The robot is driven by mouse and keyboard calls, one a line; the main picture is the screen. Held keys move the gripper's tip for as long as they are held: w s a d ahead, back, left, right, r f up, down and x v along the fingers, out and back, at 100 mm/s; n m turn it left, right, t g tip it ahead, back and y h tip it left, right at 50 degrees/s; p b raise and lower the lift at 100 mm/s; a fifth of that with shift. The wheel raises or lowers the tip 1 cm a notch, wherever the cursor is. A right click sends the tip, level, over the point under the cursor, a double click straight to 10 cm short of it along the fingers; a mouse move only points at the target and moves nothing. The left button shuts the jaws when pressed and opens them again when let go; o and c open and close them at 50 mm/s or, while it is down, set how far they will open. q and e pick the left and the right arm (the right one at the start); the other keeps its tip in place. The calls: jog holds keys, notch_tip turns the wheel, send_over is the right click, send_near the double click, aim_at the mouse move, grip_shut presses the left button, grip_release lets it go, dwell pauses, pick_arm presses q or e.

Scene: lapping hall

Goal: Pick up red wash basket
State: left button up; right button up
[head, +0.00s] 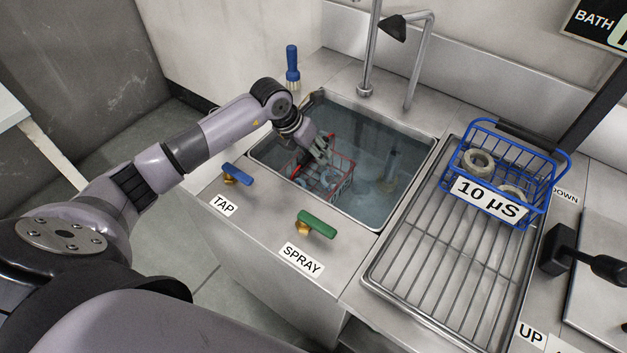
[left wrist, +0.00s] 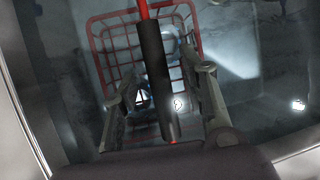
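The red wash basket (head: 335,182) sits in the water of the sink at the left side of the basin. It holds pale pieces that are hard to make out. In the left wrist view the red wire basket (left wrist: 102,65) fills the upper middle, with its dark handle grip (left wrist: 154,80) running between my fingers. My left gripper (head: 322,152) reaches down into the sink over the basket. Its two fingers (left wrist: 165,95) stand apart on either side of the handle grip, with visible gaps. My right gripper is not in view.
The steel sink (head: 408,188) has a rim around the basket. A blue basket (head: 548,190) labelled 10 µS stands on a wire drain rack (head: 425,262) at right. A blue tap lever (head: 237,173) and green spray lever (head: 317,224) stand in front. A faucet (head: 368,60) rises behind.

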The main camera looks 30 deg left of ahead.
pick_arm(q)
jog(key=shift+f, duration=0.25)
jog(key=shift+c, duration=0.2)
grip_shut()
dwell(0.6)
dwell(0.5)
jog(key=shift+w+r, duration=0.1)
jog(key=shift+r, duration=0.05)
